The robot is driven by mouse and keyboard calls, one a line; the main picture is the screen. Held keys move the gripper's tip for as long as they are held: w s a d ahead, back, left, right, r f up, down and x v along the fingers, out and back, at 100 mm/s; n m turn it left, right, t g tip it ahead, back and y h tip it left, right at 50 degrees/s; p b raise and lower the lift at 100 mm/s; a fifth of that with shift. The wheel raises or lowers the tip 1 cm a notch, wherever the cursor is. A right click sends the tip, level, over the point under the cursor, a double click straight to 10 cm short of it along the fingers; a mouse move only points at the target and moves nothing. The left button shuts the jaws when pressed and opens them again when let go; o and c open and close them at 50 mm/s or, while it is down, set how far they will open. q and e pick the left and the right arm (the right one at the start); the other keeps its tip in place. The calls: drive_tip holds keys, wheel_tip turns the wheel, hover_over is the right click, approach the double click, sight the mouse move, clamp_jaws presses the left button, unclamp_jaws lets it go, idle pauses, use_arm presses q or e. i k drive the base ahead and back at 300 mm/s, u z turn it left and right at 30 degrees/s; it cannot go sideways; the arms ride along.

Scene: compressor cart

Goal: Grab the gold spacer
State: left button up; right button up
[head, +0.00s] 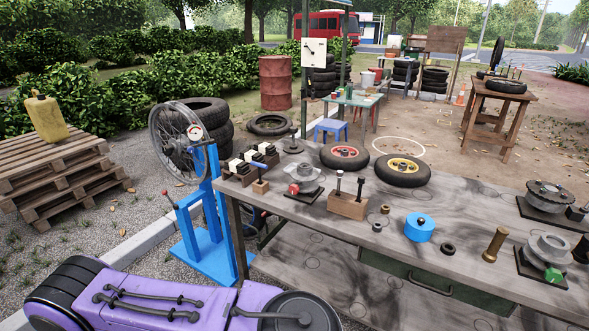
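Two small gold-brown pieces stand on the grey wooden workbench (330,235), and I cannot tell for sure which is the gold spacer. One is a short ring-like piece (385,209) near the middle of the bench, right of a wooden block holding pins. The other is a taller bronze-coloured cylinder (494,245) at the right, tilted in the picture, with a wider end. A darker brownish ring (377,227) lies near the bench's front edge. Neither of my grippers shows in the head view, and nothing is seen holding these pieces.
A blue round part (418,227) and a black ring (448,248) lie between the gold-brown pieces. The pin block (348,204) stands left of them. Wheels (403,170) lie behind, and metal parts on dark plates (541,262) stand at right. A blue wheel stand (208,225) is left of the bench.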

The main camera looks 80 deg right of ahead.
sight(385, 209)
drive_tip(key=i, duration=0.25)
drive_tip(key=z, duration=3.9)
